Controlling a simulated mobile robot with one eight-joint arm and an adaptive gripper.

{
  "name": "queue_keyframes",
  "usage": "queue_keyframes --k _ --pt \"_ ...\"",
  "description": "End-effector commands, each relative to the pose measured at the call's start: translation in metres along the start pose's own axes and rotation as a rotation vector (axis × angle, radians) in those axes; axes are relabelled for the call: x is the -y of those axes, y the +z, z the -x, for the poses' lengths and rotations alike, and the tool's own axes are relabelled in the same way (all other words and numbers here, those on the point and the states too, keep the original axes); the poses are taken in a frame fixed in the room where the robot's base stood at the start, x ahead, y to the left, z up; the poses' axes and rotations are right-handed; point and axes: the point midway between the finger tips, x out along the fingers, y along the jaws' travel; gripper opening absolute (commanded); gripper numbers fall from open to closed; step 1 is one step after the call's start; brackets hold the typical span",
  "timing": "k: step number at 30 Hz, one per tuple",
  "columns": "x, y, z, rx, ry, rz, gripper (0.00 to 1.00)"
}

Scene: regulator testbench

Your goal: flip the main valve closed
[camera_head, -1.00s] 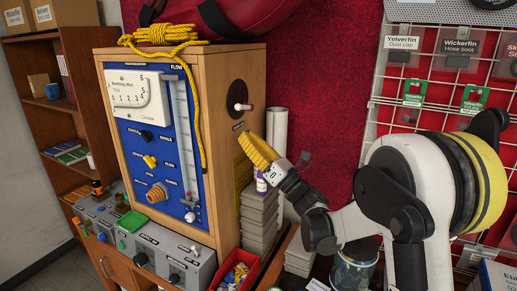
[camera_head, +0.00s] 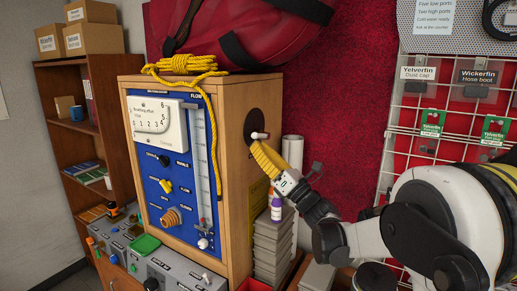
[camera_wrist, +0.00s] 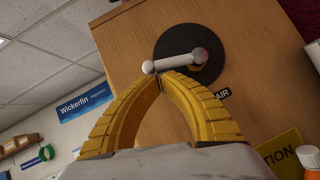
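The main valve is a white lever (camera_head: 259,135) on a round black disc (camera_head: 254,122) on the side of the wooden cabinet (camera_head: 236,170). In the wrist view the lever (camera_wrist: 180,62) lies nearly level across the black disc (camera_wrist: 203,47), its round knob toward the left. My gripper (camera_head: 255,146) has yellow ribbed fingers and reaches up to just under the lever. In the wrist view my gripper (camera_wrist: 160,78) is shut, its fingertips together and empty, right below the lever near the knob. I cannot tell whether they touch.
Grey stacked trays (camera_head: 270,245) and a purple-labelled bottle (camera_head: 276,208) stand below my gripper. A yellow rope (camera_head: 185,65) and a red bag (camera_head: 250,30) rest on top of the cabinet. A wire rack (camera_head: 440,133) stands to the right.

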Motion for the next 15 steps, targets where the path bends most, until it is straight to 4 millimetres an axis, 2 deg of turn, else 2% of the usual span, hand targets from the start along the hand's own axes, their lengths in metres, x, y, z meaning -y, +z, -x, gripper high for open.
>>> queue_keyframes --k 15 --pt "-0.0034 0.0048 -0.0033 0.0 -0.048 -0.074 0.0"
